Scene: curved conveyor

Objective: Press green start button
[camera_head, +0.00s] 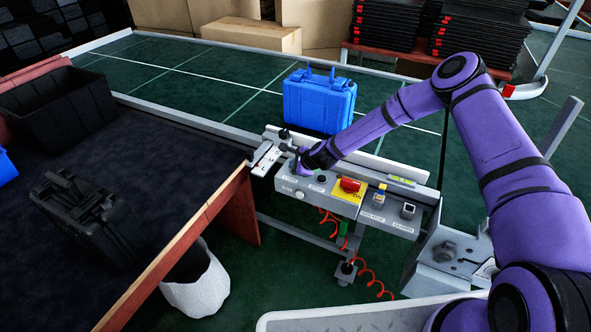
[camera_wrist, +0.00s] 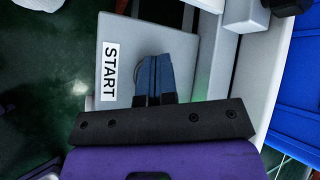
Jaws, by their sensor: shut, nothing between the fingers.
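The grey control panel (camera_head: 340,205) stands beyond the right end of the dark table, with small labels along its sloped face. In the wrist view the START label (camera_wrist: 111,71) is clear on the grey panel face. My gripper (camera_wrist: 158,62) is shut and empty, its two blue fingers together over the panel just right of that label. In the head view my gripper (camera_head: 295,161) is at the panel's left end. The green start button is not visible; the fingers cover the area beside the label. I cannot tell whether the fingertips touch it.
A red emergency knob on a yellow plate (camera_head: 357,198) and other switches sit right of my gripper. A blue case (camera_head: 318,101) stands behind the panel. The dark table (camera_head: 150,190) with black bins lies left. A white bin (camera_head: 196,283) stands below.

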